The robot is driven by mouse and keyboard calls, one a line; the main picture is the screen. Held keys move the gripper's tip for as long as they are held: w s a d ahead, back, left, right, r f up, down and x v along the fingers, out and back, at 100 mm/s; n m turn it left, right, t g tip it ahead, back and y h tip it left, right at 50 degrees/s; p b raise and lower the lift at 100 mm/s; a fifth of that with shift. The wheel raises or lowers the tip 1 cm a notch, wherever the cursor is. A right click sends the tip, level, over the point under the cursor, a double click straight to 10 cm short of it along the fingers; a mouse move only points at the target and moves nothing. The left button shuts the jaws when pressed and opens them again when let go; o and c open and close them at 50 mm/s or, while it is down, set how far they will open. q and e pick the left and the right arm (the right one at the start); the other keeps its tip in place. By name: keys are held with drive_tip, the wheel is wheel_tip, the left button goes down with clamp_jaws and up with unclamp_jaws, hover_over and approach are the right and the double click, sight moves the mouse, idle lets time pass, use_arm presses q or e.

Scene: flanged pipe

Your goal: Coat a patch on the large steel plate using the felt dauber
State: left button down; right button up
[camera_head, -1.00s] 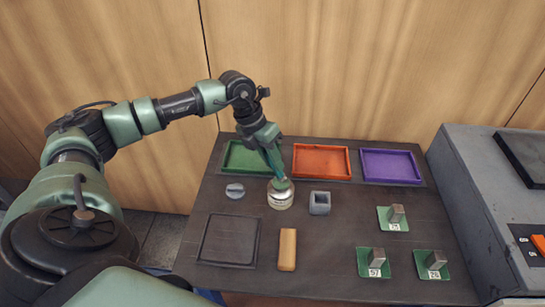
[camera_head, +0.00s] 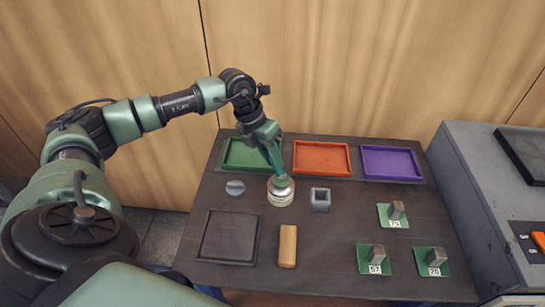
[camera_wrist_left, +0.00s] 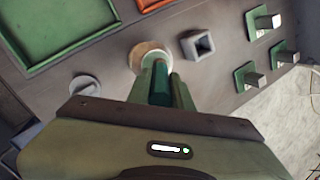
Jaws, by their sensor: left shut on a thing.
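My left gripper (camera_head: 281,180) points down at the mouth of a small pale jar (camera_head: 280,198) near the middle of the bench. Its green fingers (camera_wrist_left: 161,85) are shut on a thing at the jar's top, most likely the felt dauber. The fingers hide nearly all of it, so I cannot tell its shape or whether it is inside the jar. The jar's pale round rim (camera_wrist_left: 140,53) shows around the fingertips in the wrist view. A large dark square plate (camera_head: 228,238), apparently the steel plate, lies flat at the front left. My right gripper is not in view.
Green (camera_head: 238,154), orange (camera_head: 321,159) and purple (camera_head: 391,162) trays line the back. A round grey piece (camera_head: 235,188), a hollow grey block (camera_head: 320,200) and a tan bar (camera_head: 287,246) lie around the jar. Numbered green pads (camera_head: 374,266) with metal blocks stand at right.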

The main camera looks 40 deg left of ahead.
use_arm(q)
drive_tip(key=shift+f, duration=0.4)
idle(0.5)
drive_tip(key=shift+b, duration=0.4)
idle(0.4)
drive_tip(key=shift+r+p, duration=0.7)
drive_tip(key=shift+r, duration=0.2)
drive_tip(key=shift+r+p, duration=1.55)
drive_tip(key=shift+r, duration=1.1)
